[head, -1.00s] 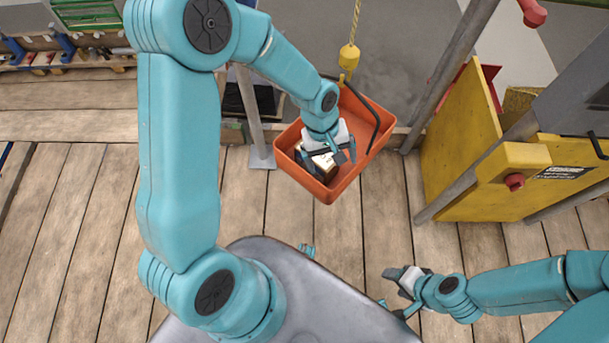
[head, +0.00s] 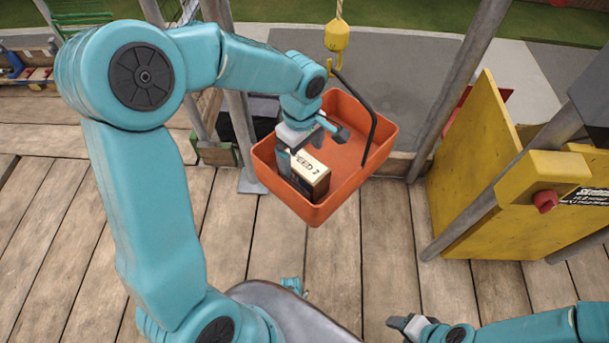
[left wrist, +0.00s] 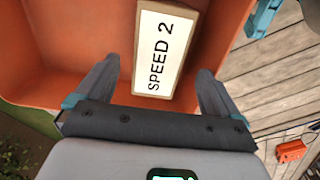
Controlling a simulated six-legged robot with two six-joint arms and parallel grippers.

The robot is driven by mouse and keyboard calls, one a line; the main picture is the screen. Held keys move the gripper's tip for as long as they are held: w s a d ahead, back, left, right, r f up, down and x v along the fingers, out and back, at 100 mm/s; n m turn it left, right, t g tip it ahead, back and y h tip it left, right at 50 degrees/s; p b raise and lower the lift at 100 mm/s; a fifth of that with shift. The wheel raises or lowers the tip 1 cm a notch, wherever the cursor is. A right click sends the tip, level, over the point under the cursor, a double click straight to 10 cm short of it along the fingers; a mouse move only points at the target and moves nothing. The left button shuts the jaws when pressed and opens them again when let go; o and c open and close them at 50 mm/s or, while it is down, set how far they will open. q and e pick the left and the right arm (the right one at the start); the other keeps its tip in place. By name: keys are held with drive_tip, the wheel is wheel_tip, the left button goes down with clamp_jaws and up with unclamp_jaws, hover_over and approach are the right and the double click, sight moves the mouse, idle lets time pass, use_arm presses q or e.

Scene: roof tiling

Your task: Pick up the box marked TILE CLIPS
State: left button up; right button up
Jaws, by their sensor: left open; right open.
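An orange tray (head: 372,118) hangs from a yellow hook. A small box (head: 309,172) with a pale top label stands inside it near the front left; the label reads SPEED 2 in the left wrist view (left wrist: 160,50). I see no box marked TILE CLIPS. My left gripper (head: 318,140) is open over the tray, just behind the box in the head view. In the left wrist view its fingers (left wrist: 155,85) are spread on either side of the box's near end, holding nothing. My right gripper (head: 405,326) is open and empty at the bottom, partly cut off.
The yellow hook (head: 338,38) and the tray's dark handle (head: 372,140) rise above the tray. A yellow panel (head: 475,170) and grey poles stand to the right. Another pole stands left of the tray. Plank flooring (head: 400,250) in front is clear.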

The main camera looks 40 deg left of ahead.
sight(303, 162)
use_arm(q)
drive_tip(key=shift+f, duration=0.7)
wheel_tip(303, 162, down, 5)
drive_tip(key=shift+d+f+b, duration=0.1)
drive_tip(key=shift+d+b, duration=0.05)
drive_tip(key=shift+b, duration=0.85)
drive_tip(key=shift+w+r, duration=0.1)
drive_tip(key=shift+r, duration=0.1)
drive_tip(key=c, duration=1.6)
